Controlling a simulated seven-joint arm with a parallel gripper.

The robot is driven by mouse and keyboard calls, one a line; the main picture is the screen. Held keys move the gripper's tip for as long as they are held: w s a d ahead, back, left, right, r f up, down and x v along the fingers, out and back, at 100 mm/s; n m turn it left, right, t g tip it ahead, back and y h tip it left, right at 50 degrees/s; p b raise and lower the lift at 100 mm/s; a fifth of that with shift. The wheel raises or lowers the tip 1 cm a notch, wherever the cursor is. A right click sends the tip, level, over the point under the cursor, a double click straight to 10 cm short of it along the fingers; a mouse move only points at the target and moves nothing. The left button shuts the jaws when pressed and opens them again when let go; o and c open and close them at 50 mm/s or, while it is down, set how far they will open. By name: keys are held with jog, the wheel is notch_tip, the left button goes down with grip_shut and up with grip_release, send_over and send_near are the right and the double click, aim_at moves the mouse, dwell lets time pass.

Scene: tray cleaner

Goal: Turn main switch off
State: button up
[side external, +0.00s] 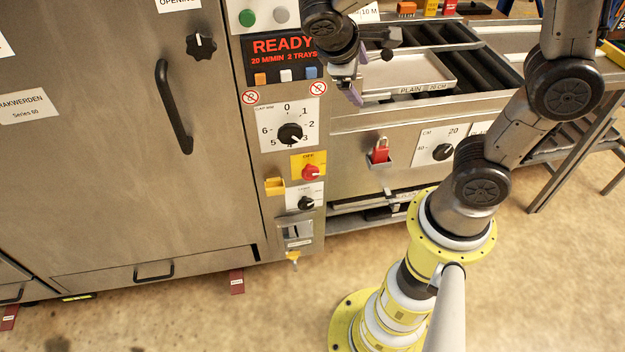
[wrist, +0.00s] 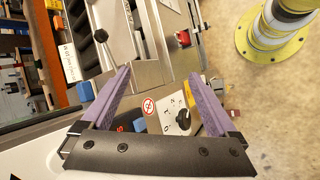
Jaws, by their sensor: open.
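The main switch, a red knob (side external: 310,173) on a yellow plate (side external: 297,160) marked OFF above, is low on the machine's narrow control column. Its pointer appears to face right. My gripper (side external: 355,90) is above and right of it in the side view, near the READY panel and the tray bay, apart from the knob. In the wrist view my gripper (wrist: 160,76) has its two purple fingers spread wide with nothing between them. I cannot make out the red knob in the wrist view.
A numbered dial (side external: 290,133) sits just above the switch, with a black knob (side external: 306,203) below. A yellow block (side external: 275,186) juts out at its lower left. The floor in front is clear.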

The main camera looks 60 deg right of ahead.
jog(key=w+a+f+n+t+h, duration=0.2)
jog(key=w+a+f+n+h, duration=0.3)
jog(key=f, duration=0.4)
jog(key=w+a+f+n+t+h, duration=0.2)
jog(key=w+a+f+n, duration=0.3)
jog(key=f, duration=0.5)
jog(key=n+t+y, duration=0.2)
jog(key=n+t, duration=0.7)
jog(key=n, duration=0.5)
send_near(311, 176)
jog(key=shift+x, duration=4.2)
jog(key=c, duration=1.4)
jog(key=shift+o, duration=0.2)
